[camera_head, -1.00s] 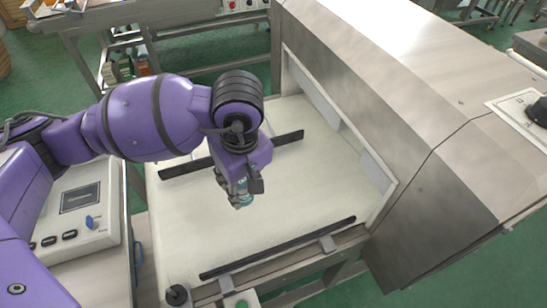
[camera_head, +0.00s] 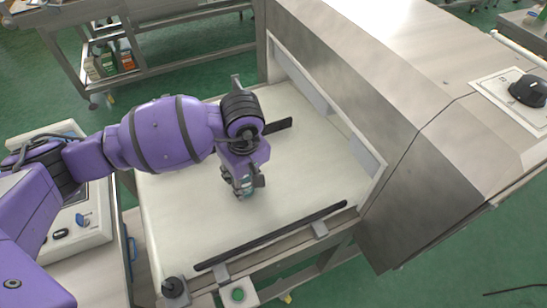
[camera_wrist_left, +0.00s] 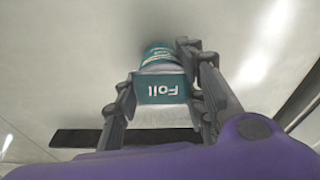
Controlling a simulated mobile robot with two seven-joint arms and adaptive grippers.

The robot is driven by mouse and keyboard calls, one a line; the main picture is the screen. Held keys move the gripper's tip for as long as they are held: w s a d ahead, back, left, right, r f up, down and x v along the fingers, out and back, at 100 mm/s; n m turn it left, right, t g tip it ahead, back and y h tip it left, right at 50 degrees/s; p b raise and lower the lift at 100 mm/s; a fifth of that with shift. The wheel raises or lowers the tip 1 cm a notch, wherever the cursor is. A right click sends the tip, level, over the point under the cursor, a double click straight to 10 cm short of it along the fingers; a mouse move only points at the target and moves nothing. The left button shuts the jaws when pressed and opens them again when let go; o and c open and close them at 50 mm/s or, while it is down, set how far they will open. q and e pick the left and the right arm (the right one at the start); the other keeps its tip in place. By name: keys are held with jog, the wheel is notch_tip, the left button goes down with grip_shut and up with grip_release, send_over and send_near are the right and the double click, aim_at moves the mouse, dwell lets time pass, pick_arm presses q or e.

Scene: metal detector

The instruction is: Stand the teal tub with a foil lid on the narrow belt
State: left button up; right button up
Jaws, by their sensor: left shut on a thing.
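The teal tub (camera_wrist_left: 160,55) is between the fingers of my left gripper (camera_wrist_left: 158,80), which is shut on it. A teal label reading "Foil" faces the left wrist camera, upside down in that view. In the head view only a little of the tub (camera_head: 246,193) shows below my left gripper (camera_head: 243,184). It is over the middle of the pale belt (camera_head: 290,185), and I cannot tell whether its base touches the belt. The lid is hard to make out. My right gripper is not in view.
A black guide rail (camera_head: 275,234) runs along the belt's near side, and another (camera_head: 279,131) lies behind my gripper. The steel detector housing (camera_head: 400,110) stands at the right, its opening over the belt. A control box (camera_head: 85,215) is at the left.

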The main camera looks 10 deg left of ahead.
aim_at(247, 180)
pick_arm(q)
jog(key=shift+f, duration=0.25)
jog(key=o, duration=1.2)
jog(key=shift+r, duration=0.2)
jog(key=r, duration=0.8)
jog(key=s+d+r, duration=0.1)
jog(key=r, duration=0.3)
